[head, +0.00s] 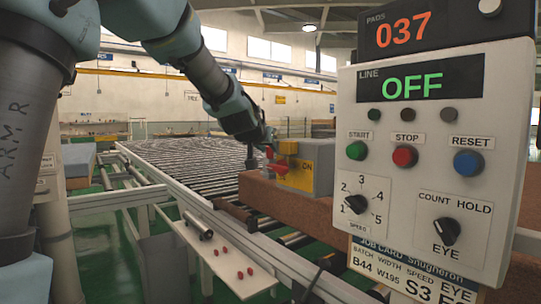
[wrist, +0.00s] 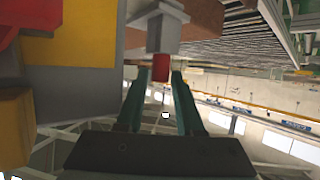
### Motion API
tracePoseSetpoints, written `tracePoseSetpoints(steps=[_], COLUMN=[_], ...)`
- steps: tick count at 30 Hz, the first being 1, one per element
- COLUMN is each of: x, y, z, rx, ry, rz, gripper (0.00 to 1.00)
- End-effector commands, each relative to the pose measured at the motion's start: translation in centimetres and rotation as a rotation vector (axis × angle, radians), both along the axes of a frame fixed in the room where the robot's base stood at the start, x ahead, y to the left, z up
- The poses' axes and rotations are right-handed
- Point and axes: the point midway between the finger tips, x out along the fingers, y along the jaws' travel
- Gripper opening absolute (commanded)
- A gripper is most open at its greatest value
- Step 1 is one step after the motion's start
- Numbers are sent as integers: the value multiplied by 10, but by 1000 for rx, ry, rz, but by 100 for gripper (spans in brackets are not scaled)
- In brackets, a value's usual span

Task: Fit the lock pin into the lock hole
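My gripper (wrist: 161,75) has its two teal fingers close around a small red end piece; in the head view my gripper (head: 252,146) hangs left of the switch box. The red piece joins a grey block-like part, and I take the two as the lock pin (wrist: 160,68). In the wrist view, which is upside down, the grey part points away from the fingers. The switch box (head: 322,166) is grey with a yellow "ON" face (head: 299,176) and a red handle (head: 277,169). The yellow face shows in the wrist view (wrist: 80,40). I cannot make out the lock hole.
A control panel (head: 440,130) reading OFF fills the right side. The box stands on a brown block (head: 310,209). A roller conveyor (head: 190,158) lies behind. A white shelf (head: 228,264) in front carries several small red pieces and a metal cylinder (head: 199,229).

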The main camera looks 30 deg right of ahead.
Motion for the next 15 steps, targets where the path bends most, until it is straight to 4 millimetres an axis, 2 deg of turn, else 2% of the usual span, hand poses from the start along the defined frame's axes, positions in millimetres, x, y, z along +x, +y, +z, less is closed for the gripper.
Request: tracePoseSetpoints(steps=[6,14,15], x=[17,18,18], y=[-16,-17,-17], z=[-9,-10,-10], rx=[-1,0,0], ry=[1,0,0], rz=[0,0,0], gripper=[36,36,33])
